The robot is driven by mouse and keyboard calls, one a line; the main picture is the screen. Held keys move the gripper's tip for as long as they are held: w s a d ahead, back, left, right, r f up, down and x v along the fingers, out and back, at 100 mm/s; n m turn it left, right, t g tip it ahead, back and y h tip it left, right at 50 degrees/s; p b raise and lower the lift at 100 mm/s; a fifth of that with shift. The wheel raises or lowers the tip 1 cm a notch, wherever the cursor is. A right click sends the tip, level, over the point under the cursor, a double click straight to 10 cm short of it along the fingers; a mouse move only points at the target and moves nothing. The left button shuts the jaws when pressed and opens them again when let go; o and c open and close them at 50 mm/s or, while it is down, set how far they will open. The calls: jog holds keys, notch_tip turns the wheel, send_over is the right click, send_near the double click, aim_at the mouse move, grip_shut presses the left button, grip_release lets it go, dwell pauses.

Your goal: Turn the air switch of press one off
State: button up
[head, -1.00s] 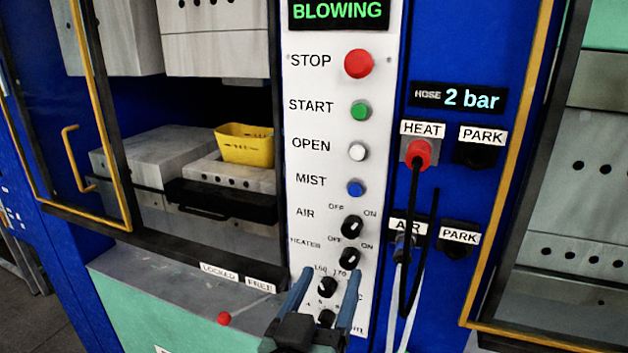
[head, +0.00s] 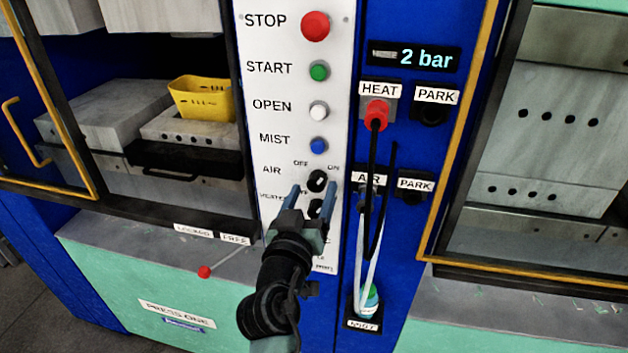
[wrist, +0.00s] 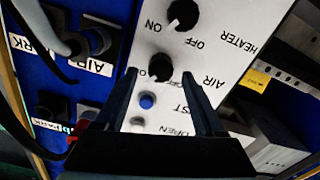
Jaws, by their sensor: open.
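The air switch (head: 317,181) is a black round knob on the white control panel (head: 275,95), beside the AIR label. Its white mark points up and right, towards ON. My gripper (head: 313,189) is open in front of the panel, its blue fingers pointing at this knob. In the wrist view, which is upside down, the air knob (wrist: 160,67) sits between the fingertips (wrist: 158,75). I cannot tell whether they touch it. The heater knob (head: 315,208) is just below, partly behind my gripper. A PRESS ONE label (head: 176,313) is on the green front.
Buttons for stop (head: 315,26), start (head: 319,71), open (head: 318,110) and mist (head: 318,146) are above the knob. Hoses (head: 372,215) hang close to the right. A red-tipped lever (head: 204,272) sticks out at lower left. A yellow bin (head: 205,98) stands inside the press.

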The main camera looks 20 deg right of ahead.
jog(key=shift+x, duration=1.05)
jog(key=shift+c, duration=0.3)
grip_shut()
